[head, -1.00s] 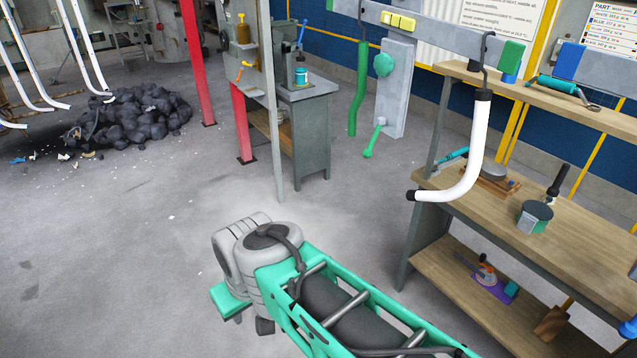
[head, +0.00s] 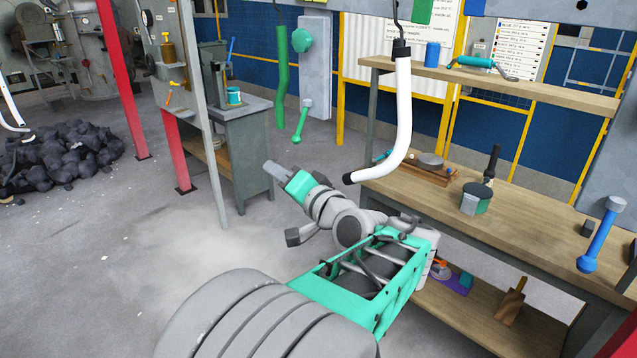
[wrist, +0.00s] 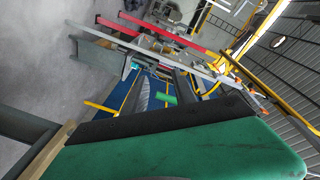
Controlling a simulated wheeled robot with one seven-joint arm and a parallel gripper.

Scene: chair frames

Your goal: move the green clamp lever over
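The green clamp lever (head: 300,122) hangs low on a grey upright panel (head: 315,75) in the head view, its rounded end pointing down and slightly left. A green knob (head: 302,40) sits higher on that panel. My gripper (head: 275,172) is at the far end of my arm, below and left of the lever in the picture and apart from it. Its fingers are too small to tell open from shut. In the wrist view a large green surface with a dark edge fills the lower part. I cannot make out the lever for certain there.
A white bent tube (head: 400,120) hangs just right of my gripper. A grey cabinet (head: 238,150) and red posts stand left. Open floor lies left of my arm.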

